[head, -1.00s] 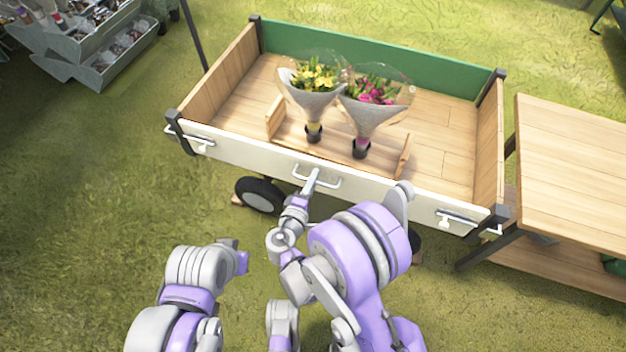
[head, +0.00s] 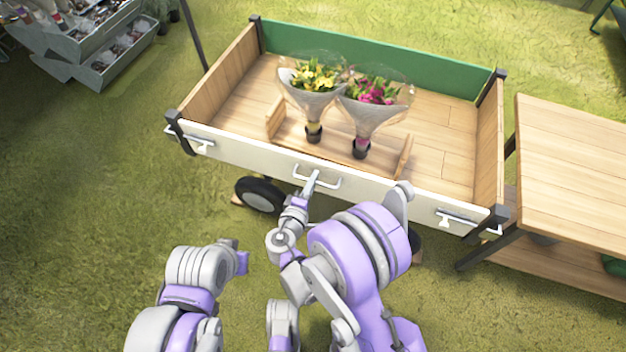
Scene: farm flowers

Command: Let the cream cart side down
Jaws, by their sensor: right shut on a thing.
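The cream cart side (head: 255,163) stands upright along the near edge of the wooden cart. A white handle (head: 330,183) sits at its middle. A latch (head: 203,146) shows at its left end and another latch (head: 455,219) at its right end. My right gripper (head: 312,180) is at the middle handle and shut on it; its fingertips are small in the view. My left arm is low in the picture, left of the right arm, and its gripper's fingers cannot be made out.
Two wrapped bouquets, one yellow (head: 314,100) and one pink (head: 372,110), stand in a wooden holder (head: 272,118) in the cart. A cart wheel (head: 262,195) is below the side. A wooden table (head: 575,160) stands close on the right. Grass is open on the left.

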